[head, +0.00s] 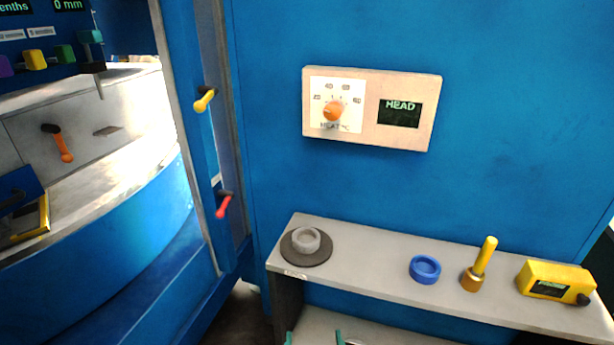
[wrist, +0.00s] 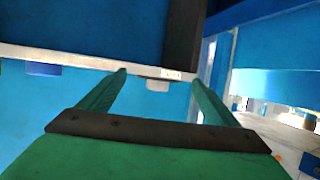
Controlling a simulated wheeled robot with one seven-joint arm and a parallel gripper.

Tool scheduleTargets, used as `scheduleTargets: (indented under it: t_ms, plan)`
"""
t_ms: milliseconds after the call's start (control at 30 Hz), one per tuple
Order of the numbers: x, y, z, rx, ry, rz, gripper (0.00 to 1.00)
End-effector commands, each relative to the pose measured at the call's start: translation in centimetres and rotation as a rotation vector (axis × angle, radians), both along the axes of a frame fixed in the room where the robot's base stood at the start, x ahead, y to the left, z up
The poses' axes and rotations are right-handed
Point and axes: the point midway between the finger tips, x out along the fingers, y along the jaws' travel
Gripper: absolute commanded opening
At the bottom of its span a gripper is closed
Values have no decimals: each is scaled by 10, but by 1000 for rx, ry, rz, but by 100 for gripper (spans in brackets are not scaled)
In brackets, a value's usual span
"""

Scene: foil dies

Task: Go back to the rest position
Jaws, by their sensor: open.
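My gripper (head: 314,338) shows only as two green fingertips at the bottom edge of the head view, in front of the shelf (head: 395,268) and below its top. In the wrist view my gripper (wrist: 160,78) is open, its green fingers spread with nothing held between them. That view appears upside down, with the shelf edge (wrist: 100,65) across it beyond the fingertips. A grey ring (wrist: 158,86) shows beyond the gap between the fingers. The rest of my arm is out of the head view.
On the shelf stand the grey ring (head: 306,240) on a dark disc, a blue ring (head: 425,269), a yellow-handled tool (head: 483,262) and a yellow box (head: 556,283). A heat dial panel (head: 371,108) is on the blue wall above. Yellow (head: 204,100) and red (head: 223,206) levers stick out at left.

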Motion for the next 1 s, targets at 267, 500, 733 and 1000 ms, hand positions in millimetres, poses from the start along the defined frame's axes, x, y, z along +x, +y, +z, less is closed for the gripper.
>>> scheduleTargets:
  t_ms: [267,500,733,1000]
  plan:
    - [-73,2,-46,-6,-20,-15,84]
    - [-140,2,-65,-10,-48,-30,84]
    - [-207,6,-68,-7,-72,-35,84]
    - [-278,14,-55,1,-103,-35,84]
